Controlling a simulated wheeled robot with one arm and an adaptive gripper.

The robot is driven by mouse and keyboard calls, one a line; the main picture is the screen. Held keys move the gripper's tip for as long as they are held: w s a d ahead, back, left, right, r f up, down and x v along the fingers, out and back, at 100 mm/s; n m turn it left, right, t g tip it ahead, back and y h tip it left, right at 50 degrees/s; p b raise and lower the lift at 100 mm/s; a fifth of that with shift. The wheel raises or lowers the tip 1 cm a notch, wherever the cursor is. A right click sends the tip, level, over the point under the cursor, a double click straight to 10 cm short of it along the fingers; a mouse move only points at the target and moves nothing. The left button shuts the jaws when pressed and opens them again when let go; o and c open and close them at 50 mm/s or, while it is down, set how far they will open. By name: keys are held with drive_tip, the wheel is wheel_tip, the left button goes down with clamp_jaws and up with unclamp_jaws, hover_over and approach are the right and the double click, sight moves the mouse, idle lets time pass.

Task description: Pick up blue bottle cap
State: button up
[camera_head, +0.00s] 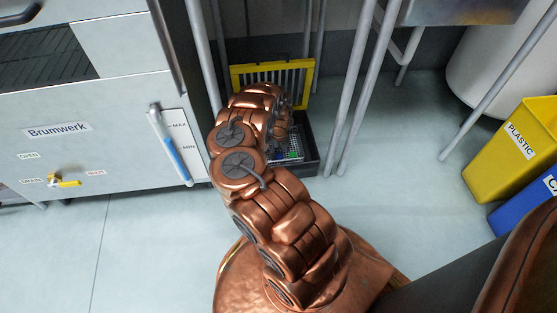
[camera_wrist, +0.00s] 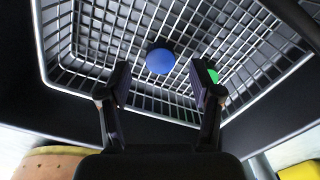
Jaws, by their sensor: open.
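The blue bottle cap (camera_wrist: 160,60) shows in the wrist view as a round blue disc on a wire grid inside a metal basket (camera_wrist: 80,88). My gripper (camera_wrist: 162,88) is open, with a dark finger on each side of the picture's middle. The cap appears just beyond the fingertips, between their lines, and nothing is held.
A green object (camera_wrist: 212,76) lies on the grid by the right finger. The basket's wire walls surround the cap. In the head view a yellow-framed rack (camera_head: 308,82) stands behind the bin, metal legs (camera_head: 362,95) stand to its right, and a grey machine (camera_head: 90,140) stands left.

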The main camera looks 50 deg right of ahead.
sight(279, 157)
wheel_tip(279, 157, down, 2)
drive_tip(key=shift+f+b, duration=0.2)
drive_tip(key=shift+b, duration=0.15)
drive_tip(key=c, duration=0.8)
drive_tip(key=shift+r, duration=0.1)
